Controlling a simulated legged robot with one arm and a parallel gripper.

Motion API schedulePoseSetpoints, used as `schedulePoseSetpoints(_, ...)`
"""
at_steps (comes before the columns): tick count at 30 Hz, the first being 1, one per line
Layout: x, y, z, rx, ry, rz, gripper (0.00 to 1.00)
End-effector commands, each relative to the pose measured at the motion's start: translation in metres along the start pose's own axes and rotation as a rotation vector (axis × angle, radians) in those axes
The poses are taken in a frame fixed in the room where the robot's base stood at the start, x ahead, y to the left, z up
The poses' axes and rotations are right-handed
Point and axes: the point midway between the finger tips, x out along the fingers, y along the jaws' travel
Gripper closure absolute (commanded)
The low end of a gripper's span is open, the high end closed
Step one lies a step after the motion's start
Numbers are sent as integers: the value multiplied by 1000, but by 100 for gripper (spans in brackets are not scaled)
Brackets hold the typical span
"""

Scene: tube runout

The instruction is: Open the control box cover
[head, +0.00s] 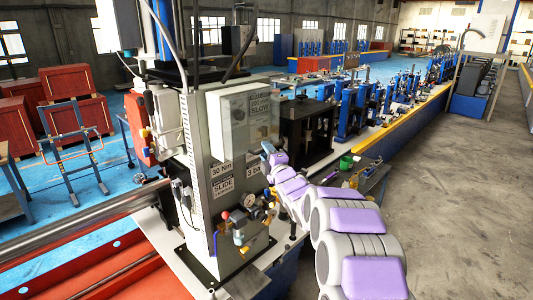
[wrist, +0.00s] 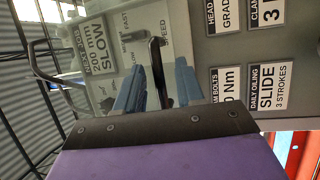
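The control box (head: 232,128) is a pale box on the upper face of the grey machine cabinet. Its cover (wrist: 92,22) looks see-through, with labels such as "200 mm SLOW" and "SPEED" showing; it appears closed. A black bar-shaped handle (wrist: 157,68) shows in the wrist view in front of the box. My gripper (wrist: 158,85) has two blue fingers, one on each side of the handle, with visible gaps; it is open. In the head view my gripper (head: 268,150) is at the box's lower right edge. Contact with the handle cannot be told.
Label plates (head: 222,178) are on the cabinet below the box. Gauges and a red-knobbed valve (head: 240,215) sit lower on the cabinet. A dark machine stand (head: 305,130) is close on the right. Cables hang above and left. The grey floor (head: 450,200) at right is clear.

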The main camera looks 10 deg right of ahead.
Motion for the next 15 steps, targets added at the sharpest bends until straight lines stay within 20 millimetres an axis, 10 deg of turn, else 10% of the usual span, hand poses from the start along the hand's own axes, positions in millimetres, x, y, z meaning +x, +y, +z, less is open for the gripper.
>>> schedulePoseSetpoints(15,0,-1,0,1,-1,-1,97)
